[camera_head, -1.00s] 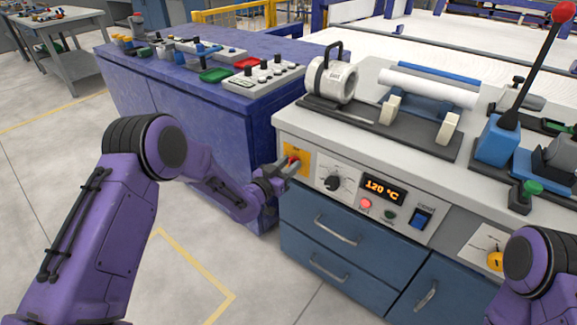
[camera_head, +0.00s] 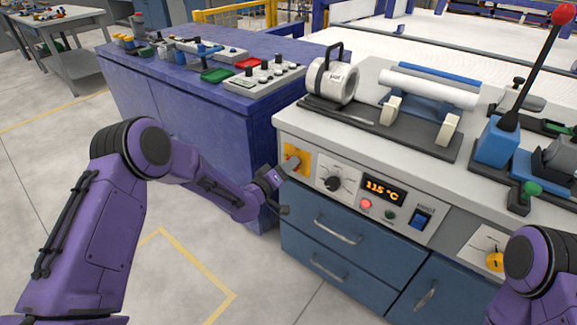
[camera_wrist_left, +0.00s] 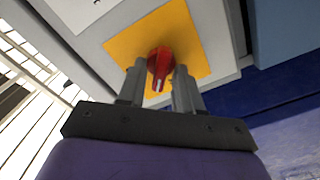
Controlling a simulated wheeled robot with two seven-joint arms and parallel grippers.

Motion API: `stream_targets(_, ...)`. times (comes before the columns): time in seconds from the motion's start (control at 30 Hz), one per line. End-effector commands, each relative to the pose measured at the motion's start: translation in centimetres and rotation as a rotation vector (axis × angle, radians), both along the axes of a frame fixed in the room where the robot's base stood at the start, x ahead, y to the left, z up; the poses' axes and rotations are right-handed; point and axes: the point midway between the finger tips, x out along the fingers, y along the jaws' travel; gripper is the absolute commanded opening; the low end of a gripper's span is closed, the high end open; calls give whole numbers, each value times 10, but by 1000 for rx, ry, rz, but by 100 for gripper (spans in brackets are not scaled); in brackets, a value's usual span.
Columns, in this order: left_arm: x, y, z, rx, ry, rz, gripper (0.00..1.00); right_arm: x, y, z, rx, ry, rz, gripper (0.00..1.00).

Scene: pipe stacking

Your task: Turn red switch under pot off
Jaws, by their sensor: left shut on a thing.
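The red switch (camera_wrist_left: 160,64) sits on a yellow plate (camera_head: 303,157) at the left end of the bench's front panel. My left gripper (camera_head: 288,169) is at this switch. In the left wrist view, its two fingers (camera_wrist_left: 160,72) stand on either side of the red knob and are shut on it. The knob has a pale mark on its face. In the head view, the gripper mostly hides the switch. The white, cylindrical pot (camera_head: 333,81) with a dark handle stands on the bench above. My right gripper is out of view.
Right of the plate are a black dial (camera_head: 333,184), an orange display (camera_head: 383,191) reading 115 °C, a lit red lamp and a blue switch (camera_head: 421,219). Drawers (camera_head: 338,231) with handles lie below. A blue cabinet (camera_head: 215,115) stands close on the left.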

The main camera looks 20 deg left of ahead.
Motion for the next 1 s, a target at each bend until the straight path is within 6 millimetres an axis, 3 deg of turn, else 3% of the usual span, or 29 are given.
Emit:
stream_targets(0.5,0,2,-3,-434,159,2,4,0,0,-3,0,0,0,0)
stream_targets(1.0,0,2,-4,-645,235,2,4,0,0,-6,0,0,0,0)
